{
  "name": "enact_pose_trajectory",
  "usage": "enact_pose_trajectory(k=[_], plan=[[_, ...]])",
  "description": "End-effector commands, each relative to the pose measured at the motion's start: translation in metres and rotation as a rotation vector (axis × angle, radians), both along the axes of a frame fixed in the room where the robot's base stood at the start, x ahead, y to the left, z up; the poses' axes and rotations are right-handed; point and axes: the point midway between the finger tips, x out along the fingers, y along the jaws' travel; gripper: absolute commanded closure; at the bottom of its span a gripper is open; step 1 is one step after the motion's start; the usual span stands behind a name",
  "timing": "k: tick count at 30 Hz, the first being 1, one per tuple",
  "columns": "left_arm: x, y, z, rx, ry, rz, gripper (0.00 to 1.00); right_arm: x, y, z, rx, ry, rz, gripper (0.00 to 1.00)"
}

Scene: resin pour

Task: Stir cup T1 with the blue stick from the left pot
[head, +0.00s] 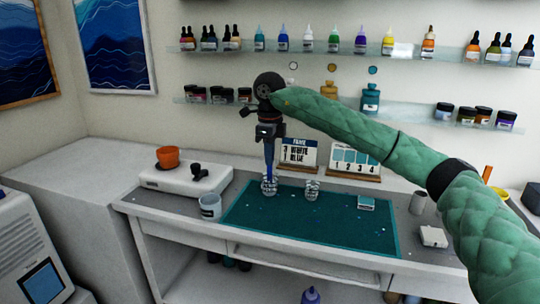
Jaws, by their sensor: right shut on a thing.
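My right gripper (269,150) points down over the back left of the green mat (345,234). It is shut on a blue stick (270,172), held about upright. The stick's lower end is at the mouth of a clear cup (269,188) and seems to be inside it; its tip is hidden. A second clear cup (312,190) stands to the right on the mat. I cannot read any cup label, so I cannot tell which is T1. A pale pot (210,208) stands at the mat's left edge. My left gripper is not in view.
A white device (178,182) with an orange pot (167,157) stands at the left. Two cards (297,153) (355,161) stand behind the mat. A small box (366,203) lies on its right part. A grey cup (418,203) stands farther right. The mat's front is mostly clear.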

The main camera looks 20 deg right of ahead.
Motion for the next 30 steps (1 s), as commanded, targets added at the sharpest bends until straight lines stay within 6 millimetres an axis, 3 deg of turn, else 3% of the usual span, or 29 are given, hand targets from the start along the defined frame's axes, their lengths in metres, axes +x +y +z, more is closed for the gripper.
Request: enact_pose_trajectory(k=[5,30], plan=[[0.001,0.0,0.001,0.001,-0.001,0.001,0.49,0.0,0.0,0.005,0.0,0.0,0.0,1.0],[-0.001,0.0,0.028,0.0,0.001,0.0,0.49,0.0,0.0,0.065,0.0,0.0,0.0,1.0]])
